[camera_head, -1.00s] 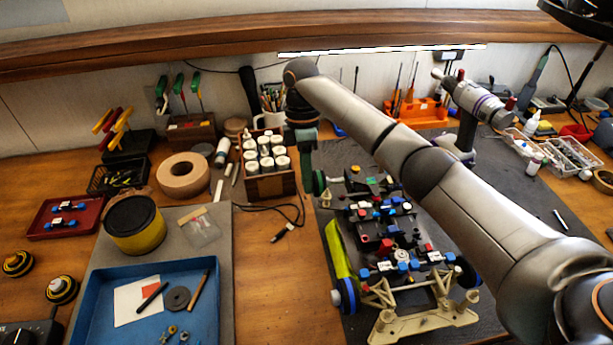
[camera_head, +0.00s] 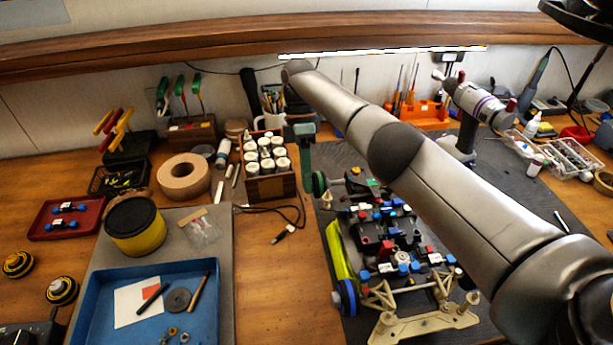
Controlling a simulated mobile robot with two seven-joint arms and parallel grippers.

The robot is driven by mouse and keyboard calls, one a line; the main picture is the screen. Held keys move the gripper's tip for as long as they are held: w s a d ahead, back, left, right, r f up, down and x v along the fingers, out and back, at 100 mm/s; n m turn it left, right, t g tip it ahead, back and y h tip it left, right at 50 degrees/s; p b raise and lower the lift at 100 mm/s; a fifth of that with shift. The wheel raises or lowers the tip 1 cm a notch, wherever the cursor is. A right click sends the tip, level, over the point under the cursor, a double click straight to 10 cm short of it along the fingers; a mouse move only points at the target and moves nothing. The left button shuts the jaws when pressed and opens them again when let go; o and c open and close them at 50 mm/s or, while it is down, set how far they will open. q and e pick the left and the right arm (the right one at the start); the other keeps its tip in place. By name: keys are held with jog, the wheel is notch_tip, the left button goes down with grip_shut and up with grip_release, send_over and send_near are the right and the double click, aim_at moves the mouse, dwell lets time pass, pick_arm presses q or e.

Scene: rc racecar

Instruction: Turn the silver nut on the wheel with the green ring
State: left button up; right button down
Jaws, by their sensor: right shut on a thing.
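The RC car chassis (camera_head: 395,235) stands on the dark mat at the right of centre. The wheel with the green ring (camera_head: 319,184) is at its far left corner. My right arm reaches in from the right over the car, and my right gripper (camera_head: 309,172) points down at the outer side of this wheel. Its jaws are shut at the hub, where the silver nut sits; the nut itself is hidden by the fingers. A wheel with a blue ring (camera_head: 347,297) is at the near left corner. My left gripper is not in view.
A wooden box with white bottles (camera_head: 270,185) stands just left of the green-ringed wheel. A cable (camera_head: 288,233) lies below it. A blue tray (camera_head: 205,265), a yellow can (camera_head: 137,228) and a tape roll (camera_head: 183,177) are further left. A drill (camera_head: 478,105) stands behind my arm.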

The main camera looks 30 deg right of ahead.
jog(key=c, duration=0.6)
grip_release()
jog(key=shift+c, duration=0.2)
jog(key=shift+r, duration=0.1)
jog(key=shift+r, duration=1.55)
jog(key=s+a+r, duration=0.2)
jog(key=s+r, duration=0.3)
jog(key=s, duration=0.1)
jog(key=s+a+r, duration=0.3)
jog(key=s+r, duration=0.1)
jog(key=s, duration=0.2)
jog(key=shift+s+a+r, duration=0.35)
jog(key=shift+s+r, duration=0.05)
